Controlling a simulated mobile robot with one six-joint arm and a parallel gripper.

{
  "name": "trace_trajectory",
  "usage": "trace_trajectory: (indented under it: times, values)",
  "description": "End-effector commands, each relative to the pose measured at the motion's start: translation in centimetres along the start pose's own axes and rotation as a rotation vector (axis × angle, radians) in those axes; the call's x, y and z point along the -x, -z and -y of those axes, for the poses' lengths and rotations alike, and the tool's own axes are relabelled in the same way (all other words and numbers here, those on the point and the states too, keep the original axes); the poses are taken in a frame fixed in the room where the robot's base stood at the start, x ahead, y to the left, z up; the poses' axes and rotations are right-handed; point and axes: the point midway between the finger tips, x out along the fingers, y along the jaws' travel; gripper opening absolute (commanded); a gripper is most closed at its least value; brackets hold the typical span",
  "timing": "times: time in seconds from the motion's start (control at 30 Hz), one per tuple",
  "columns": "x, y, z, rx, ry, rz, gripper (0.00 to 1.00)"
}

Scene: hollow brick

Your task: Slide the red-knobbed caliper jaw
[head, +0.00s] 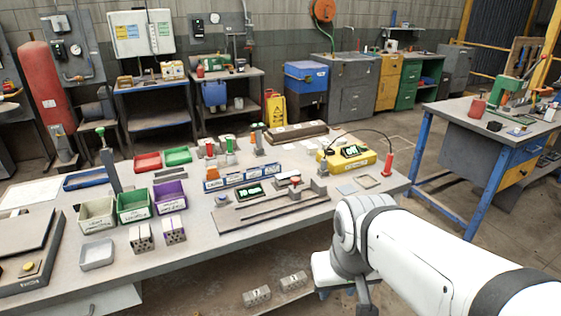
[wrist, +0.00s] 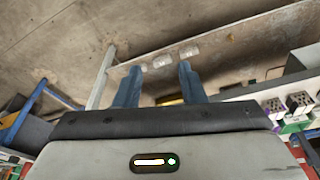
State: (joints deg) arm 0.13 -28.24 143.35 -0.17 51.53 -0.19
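The caliper (head: 270,211) is a long grey rail fixture lying near the front right of the workbench. Its jaw with the red knob (head: 295,181) stands toward the right part of the rail. A green-lit display (head: 249,191) sits behind the rail, and a blue knob (head: 222,199) is at its left end. My gripper (wrist: 160,70) shows two blue-grey fingers set wide apart with nothing between them in the wrist view. The caliper cannot be made out in the wrist view. In the head view my arm is at the lower right, off the bench's front edge, clear of the caliper.
Green (head: 134,206) and purple (head: 169,197) bins and hollow bricks (head: 174,232) stand left. More bricks (head: 257,295) lie low under the bench. Open floor is at right.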

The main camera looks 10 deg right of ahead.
Motion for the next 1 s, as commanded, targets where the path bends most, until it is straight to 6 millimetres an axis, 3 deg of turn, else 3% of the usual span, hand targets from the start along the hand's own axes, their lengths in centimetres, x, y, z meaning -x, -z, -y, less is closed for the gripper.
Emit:
trace_trajectory:
  times: [0.13,0.27,0.37,0.47,0.67,0.8,1.0]
  values:
    - [0.0,0.0,0.0,0.000,0.000,0.000,0.36]
    - [-0.2,0.2,0.2,-0.022,0.015,0.009,0.47]
    - [-0.8,1.2,0.0,-0.102,0.071,0.043,0.47]
    - [-1.8,3.2,1.4,-0.256,0.176,0.103,0.47]
    - [-4.3,10.3,5.2,-0.689,0.461,0.274,0.47]
    - [-6.4,16.5,6.6,-0.995,0.668,0.394,0.47]
    - [-10.3,26.5,5.4,-1.418,0.981,0.555,0.47]
